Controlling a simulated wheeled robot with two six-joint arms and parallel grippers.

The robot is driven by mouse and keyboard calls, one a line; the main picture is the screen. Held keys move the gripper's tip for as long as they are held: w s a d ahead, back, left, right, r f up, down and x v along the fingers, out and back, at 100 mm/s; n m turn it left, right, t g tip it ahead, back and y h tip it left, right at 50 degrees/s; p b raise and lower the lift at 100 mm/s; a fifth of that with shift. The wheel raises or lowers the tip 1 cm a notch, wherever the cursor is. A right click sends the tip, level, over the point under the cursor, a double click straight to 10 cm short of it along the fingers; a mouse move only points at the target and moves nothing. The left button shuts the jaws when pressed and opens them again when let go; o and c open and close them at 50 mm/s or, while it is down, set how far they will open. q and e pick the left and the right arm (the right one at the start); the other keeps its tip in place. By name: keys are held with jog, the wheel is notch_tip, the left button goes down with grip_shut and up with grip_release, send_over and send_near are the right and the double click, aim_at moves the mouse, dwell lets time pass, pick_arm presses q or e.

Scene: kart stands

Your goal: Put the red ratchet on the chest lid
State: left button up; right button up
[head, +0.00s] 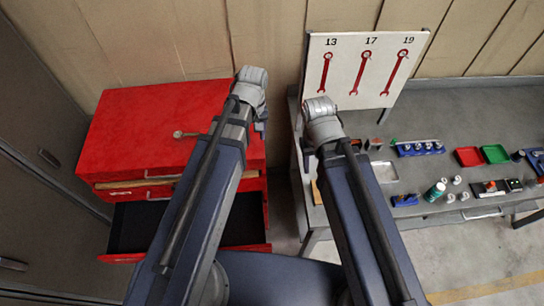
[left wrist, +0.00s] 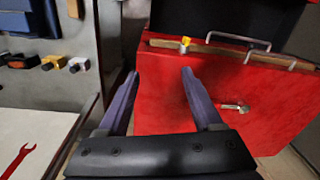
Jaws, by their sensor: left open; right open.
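The red chest (head: 140,105) stands at the left in the head view, and its flat red lid also fills the right of the left wrist view (left wrist: 165,105). A small ratchet-like tool (head: 186,134) lies on the lid; it also shows in the left wrist view (left wrist: 232,107). It looks metallic, and I cannot make out a red handle. My left gripper (left wrist: 160,85) is open and empty above the lid, with the tool to the right of its fingers in that view.
The chest's lower drawer (head: 122,228) is pulled out. A yellow-topped item (left wrist: 184,44) is at the chest's wooden edge. A grey workbench (head: 430,170) at the right holds sockets, small trays and a green bottle (head: 435,190). A white wrench board (head: 345,85) stands behind.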

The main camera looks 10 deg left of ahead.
pick_arm(q)
jog(key=s+d+m, duration=0.7)
jog(key=s+m, duration=0.1)
jog(key=m, duration=0.1)
jog(key=shift+d, duration=0.3)
